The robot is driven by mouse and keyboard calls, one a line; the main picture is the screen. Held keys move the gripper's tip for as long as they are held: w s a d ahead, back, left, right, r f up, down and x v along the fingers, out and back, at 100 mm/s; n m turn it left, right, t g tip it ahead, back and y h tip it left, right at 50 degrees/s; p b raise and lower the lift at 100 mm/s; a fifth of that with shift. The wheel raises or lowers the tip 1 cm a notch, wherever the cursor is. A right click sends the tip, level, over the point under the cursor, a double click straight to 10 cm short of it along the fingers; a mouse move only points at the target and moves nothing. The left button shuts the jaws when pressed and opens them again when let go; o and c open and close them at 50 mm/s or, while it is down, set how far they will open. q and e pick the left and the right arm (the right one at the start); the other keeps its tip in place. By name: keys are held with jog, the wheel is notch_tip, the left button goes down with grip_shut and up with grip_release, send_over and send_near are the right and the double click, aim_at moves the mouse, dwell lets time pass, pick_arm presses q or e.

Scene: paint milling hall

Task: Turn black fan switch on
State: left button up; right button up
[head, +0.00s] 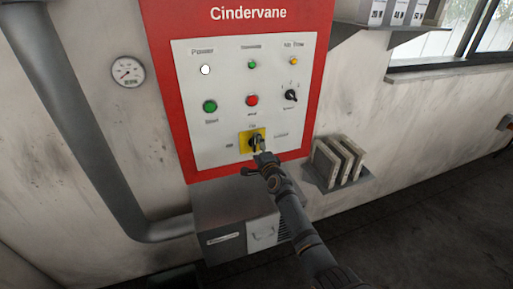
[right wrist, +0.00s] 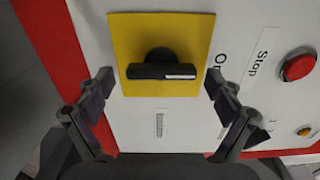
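A black rotary switch (right wrist: 150,71) sits on a yellow plate (right wrist: 130,35), low on the white face of the red Cindervane panel. In the right wrist view its bar lies level, with a white mark on its right half, towards a partly hidden label that seems to read "On". The switch's yellow plate (head: 244,139) also shows in the head view, partly covered by my gripper. My right gripper (right wrist: 158,94) is open, one finger on each side of the switch, with gaps between. Contact is not visible. My left gripper is out of view.
A second black knob (head: 291,95) is higher right on the panel (head: 225,155). Green (head: 210,106) and red (head: 252,100) buttons sit above the yellow plate. A shelf with upright slabs (head: 338,162) is at right. A grey box (head: 235,222) is below.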

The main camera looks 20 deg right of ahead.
jog(key=s, duration=1.2)
jog(key=shift+d, duration=0.2)
